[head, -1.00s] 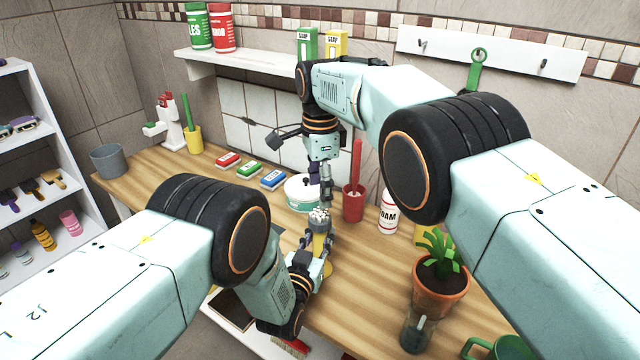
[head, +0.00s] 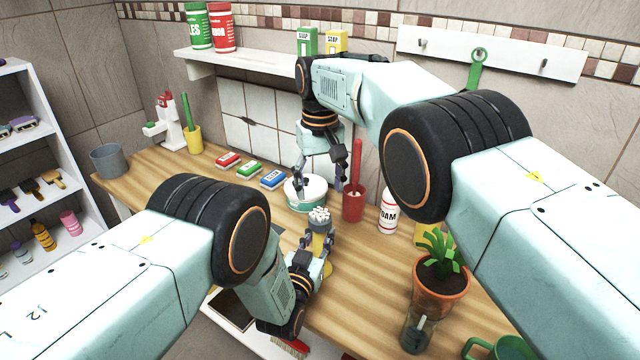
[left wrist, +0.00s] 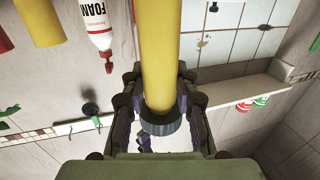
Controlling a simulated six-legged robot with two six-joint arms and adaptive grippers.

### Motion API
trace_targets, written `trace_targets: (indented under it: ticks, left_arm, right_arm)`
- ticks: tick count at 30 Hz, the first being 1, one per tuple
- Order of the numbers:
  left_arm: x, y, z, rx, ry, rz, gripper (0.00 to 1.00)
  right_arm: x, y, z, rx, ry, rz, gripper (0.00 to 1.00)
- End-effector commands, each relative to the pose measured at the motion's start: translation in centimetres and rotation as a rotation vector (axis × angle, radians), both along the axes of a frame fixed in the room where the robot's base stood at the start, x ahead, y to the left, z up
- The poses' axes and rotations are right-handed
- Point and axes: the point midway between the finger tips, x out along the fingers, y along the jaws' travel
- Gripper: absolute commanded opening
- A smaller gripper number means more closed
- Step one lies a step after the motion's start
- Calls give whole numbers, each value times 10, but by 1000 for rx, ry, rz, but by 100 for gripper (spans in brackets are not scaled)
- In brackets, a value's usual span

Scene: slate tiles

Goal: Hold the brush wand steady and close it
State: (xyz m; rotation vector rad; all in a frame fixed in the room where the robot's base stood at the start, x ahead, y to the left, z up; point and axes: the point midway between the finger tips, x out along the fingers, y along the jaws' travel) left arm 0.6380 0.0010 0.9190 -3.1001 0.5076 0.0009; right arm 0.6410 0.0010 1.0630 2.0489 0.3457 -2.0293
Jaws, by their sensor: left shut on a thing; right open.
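The brush wand is a yellow tube (head: 318,244) standing about upright above the wooden counter, with a grey ribbed collar and white knobbly top (head: 319,215). My left gripper (head: 319,239) is shut around the yellow tube, a finger on each side below the collar. In the left wrist view the yellow tube (left wrist: 160,50) runs between the fingers to its dark ribbed collar (left wrist: 158,123). My right gripper (head: 320,191) is open and empty just above and behind the wand's top, its fingers spread left and right, apart from it.
Behind the wand stands a white and teal tub (head: 303,203). A red cup (head: 353,207) with a red handle, a FOAM bottle (head: 389,213) and a potted plant (head: 440,282) stand to the right. A glass (head: 416,334) and green mug (head: 500,347) are nearer.

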Motion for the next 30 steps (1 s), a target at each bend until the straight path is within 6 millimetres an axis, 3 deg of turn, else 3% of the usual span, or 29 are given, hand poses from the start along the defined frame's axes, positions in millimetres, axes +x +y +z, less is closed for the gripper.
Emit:
trace_targets:
  ticks: [6, 12, 18, 30]
  left_arm:
    - [0, 0, 0, 0, -1, 0, 0]
    - [0, 0, 0, 0, -1, 0, 0]
    - [0, 0, 0, 0, -1, 0, 0]
    - [0, 0, 0, 0, -1, 0, 0]
  right_arm:
    - [-1, 0, 0, -3, 4, 342, 66]
    - [-2, 0, 0, -5, 7, 563, 66]
    - [-2, 0, 0, -6, 7, 645, 66]
    - [-2, 0, -5, -5, 8, 647, 66]
